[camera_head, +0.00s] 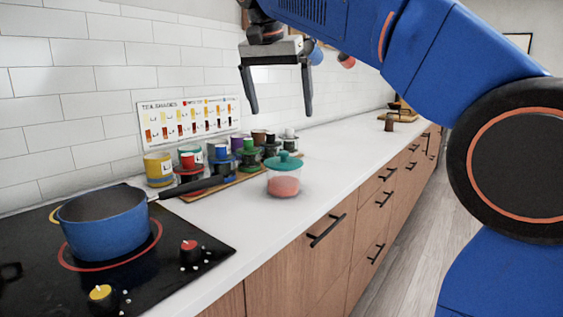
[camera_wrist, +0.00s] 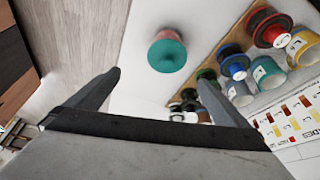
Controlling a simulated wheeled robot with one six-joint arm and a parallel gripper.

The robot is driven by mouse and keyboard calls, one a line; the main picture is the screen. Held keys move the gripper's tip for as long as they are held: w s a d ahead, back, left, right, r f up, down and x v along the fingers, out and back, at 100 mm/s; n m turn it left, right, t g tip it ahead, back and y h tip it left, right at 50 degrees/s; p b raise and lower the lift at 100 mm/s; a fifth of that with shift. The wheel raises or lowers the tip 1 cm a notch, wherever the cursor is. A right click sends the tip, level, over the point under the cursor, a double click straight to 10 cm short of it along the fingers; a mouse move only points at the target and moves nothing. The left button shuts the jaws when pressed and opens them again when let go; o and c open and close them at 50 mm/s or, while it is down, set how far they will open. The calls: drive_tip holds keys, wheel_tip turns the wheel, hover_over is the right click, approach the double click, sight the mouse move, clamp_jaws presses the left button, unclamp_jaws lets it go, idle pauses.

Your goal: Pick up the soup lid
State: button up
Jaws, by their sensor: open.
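I take this teal lid as the soup lid. In the wrist view the teal lid (camera_wrist: 167,55) shows from above, beyond my fingertips. My gripper (camera_head: 279,104) is open and empty, pointing down, above the counter. In the head view it hangs higher than the jar. My fingers (camera_wrist: 158,80) touch nothing in either view.
A wooden board (camera_head: 222,185) with several colored jars stands behind the jar, near the wall. A blue pot (camera_head: 103,226) sits on the black cooktop (camera_head: 140,277) at left, its dark handle (camera_head: 192,187) reaching toward the jar. The counter (camera_head: 338,160) right of the jar is clear.

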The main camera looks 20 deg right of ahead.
drive_tip(key=w+a+r, duration=0.1)
drive_tip(key=w, duration=0.1)
approach(284, 152)
drive_tip(key=shift+m, duration=0.4)
drive_tip(key=x, duration=1)
drive_tip(key=shift+w+d+f, duration=0.1)
drive_tip(key=shift+w+f, duration=0.05)
drive_tip(key=shift+w, duration=0.15)
drive_tip(key=c, duration=0.9)
